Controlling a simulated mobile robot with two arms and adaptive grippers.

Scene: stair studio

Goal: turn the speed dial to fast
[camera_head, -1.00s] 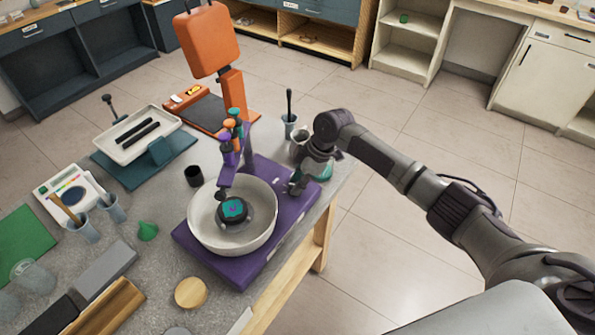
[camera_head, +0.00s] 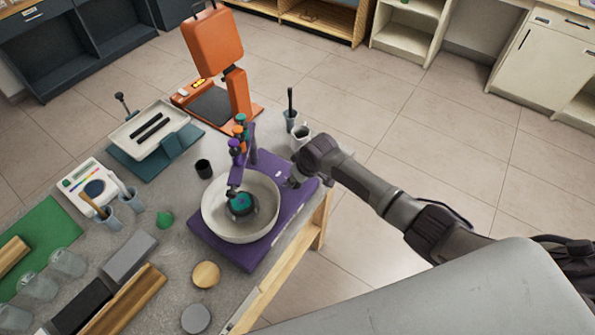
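A purple mixer stand (camera_head: 222,250) on the grey bench bears a white bowl (camera_head: 212,222) with a dark, teal-topped tool head (camera_head: 241,203) in it. Small white marks (camera_head: 278,174) show on the stand's base near its far right side. I cannot make out a speed dial or its setting there. My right gripper (camera_head: 292,182) is at the base's right edge, to the right of the bowl, pointing left. Its fingers are small and dark, partly hidden by the wrist; I cannot tell whether they are open or touch the base. My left gripper is out of view.
Behind the gripper stand a jug (camera_head: 300,134) and a cup with a dark tool (camera_head: 290,118). An orange stand (camera_head: 238,92) is at the back. Floor lies right of the bench.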

